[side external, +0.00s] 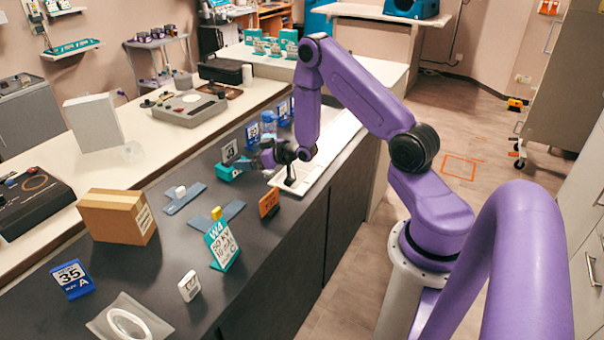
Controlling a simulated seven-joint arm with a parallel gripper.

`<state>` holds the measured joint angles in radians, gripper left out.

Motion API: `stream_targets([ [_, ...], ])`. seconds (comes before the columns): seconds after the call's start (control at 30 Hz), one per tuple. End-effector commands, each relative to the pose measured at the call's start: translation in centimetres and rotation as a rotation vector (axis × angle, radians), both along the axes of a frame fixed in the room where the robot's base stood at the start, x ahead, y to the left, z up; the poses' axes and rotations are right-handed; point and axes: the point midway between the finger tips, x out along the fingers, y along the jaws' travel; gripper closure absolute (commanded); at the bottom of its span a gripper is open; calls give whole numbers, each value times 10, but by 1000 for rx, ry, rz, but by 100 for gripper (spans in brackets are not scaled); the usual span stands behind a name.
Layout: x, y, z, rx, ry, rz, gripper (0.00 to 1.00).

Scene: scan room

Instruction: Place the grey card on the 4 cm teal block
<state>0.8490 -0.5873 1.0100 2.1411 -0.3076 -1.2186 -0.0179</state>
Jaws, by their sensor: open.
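The grey card (229,152), with a white face and dark print, stands upright near the far middle of the dark counter. The teal block (227,173) is just below it in the picture. The card's lower edge meets the block's top in this view, but I cannot tell whether it rests on the block or stands behind it. My gripper (246,163) points left at the right side of the card and block. It is open; its fingers are small here, and I cannot tell whether they touch the card.
An orange card (269,203), a teal sign (222,246) and blue-grey flat pieces (184,198) lie or stand nearer. A blue bottle (269,123) and blue cards (252,134) stand behind my gripper. A cardboard box (117,216) is at left. Some counter between them is bare.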

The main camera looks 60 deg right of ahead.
Motion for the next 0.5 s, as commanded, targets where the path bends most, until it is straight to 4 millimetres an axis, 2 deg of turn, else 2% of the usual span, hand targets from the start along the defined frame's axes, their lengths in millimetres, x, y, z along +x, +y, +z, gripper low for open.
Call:
stream_targets([
  [0.03,4,20,8,-12,28,40,0],
  [0.13,3,62,22,-42,117,121,0],
  [0.27,-15,123,42,-93,251,237,0],
  [0.37,-41,166,57,-139,352,323,0],
  [0.5,-92,215,79,-209,492,439,0],
])
